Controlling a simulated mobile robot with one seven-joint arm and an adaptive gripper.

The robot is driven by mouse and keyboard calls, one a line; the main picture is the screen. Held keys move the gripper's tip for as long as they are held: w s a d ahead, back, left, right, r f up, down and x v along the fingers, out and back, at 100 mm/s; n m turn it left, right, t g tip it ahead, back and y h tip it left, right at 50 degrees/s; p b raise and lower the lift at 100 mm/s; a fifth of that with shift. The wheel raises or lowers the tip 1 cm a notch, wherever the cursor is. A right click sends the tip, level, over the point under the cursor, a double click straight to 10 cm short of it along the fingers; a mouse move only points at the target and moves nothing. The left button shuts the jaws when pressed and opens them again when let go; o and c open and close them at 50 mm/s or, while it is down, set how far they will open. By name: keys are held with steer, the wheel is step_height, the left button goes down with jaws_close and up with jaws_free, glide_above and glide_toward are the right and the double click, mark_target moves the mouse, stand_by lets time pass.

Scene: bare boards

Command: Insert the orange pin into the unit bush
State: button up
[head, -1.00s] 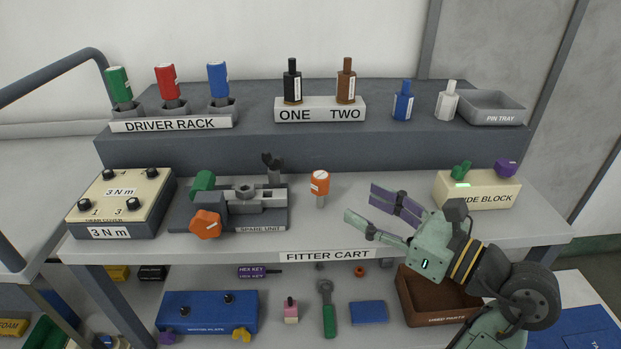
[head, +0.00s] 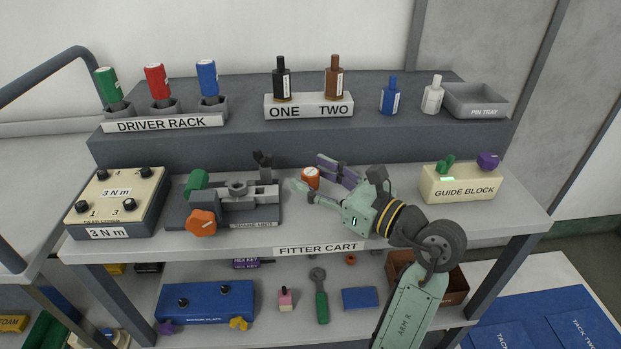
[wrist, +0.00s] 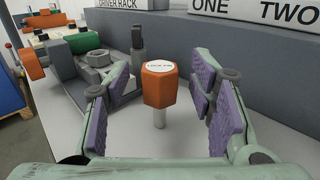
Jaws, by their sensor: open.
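The orange pin (wrist: 159,86) stands upright on the cart's top, its thin grey shank down and a white label on its head. In the head view the pin (head: 311,177) is partly hidden by my gripper (head: 318,178).
The raised shelf (head: 300,145) stands close behind the pin. The guide block (head: 460,186) is to the right, the gear cover box (head: 118,200) at the far left. The cart top (head: 400,180) between my gripper and the guide block is clear.

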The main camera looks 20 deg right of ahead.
steer(key=shift+c, duration=0.5)
jaws_close()
steer(key=shift+r, duration=0.85)
step_height(320, 180, up, 2)
steer(key=shift+s+b, duration=0.15)
steer(key=shift+b, duration=0.4)
steer(key=s+a+r+b, duration=0.1)
steer(key=s+a+b, duration=0.2)
steer(key=s, duration=1.1)
steer(key=w+a+r+n+g+y+p, duration=0.1)
steer(key=w+a+r+y+p, duration=0.1)
steer(key=w+a, duration=0.3)
steer(key=w+a+r+n+g+y+p, duration=0.1)
steer(key=w+a+r, duration=0.3)
steer(key=w, duration=0.9)
steer(key=shift+w+a+r+n+g+y+p, duration=0.15)
steer(key=shift+a+r+n+g+y+p, duration=0.3)
steer(key=shift+r+p, duration=0.35)
steer(key=shift+d+f, duration=0.1)
